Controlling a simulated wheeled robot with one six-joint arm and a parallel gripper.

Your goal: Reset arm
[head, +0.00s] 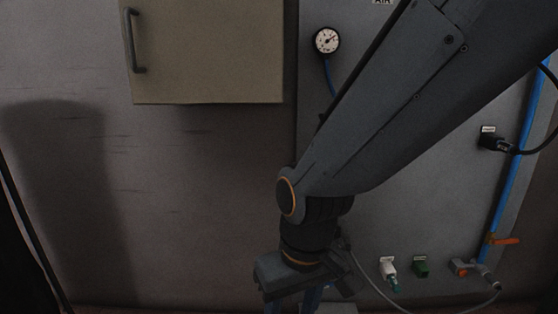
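My arm comes in from the upper right of the head view and bends down at the wrist. My gripper (292,304) hangs at the bottom centre, pointing down. Its finger ends are cut off by the lower edge of the picture, so I cannot tell whether it is open or shut. Nothing is visibly held in the part that shows.
A beige cabinet (215,55) hangs upper left. The wall below it is clear.

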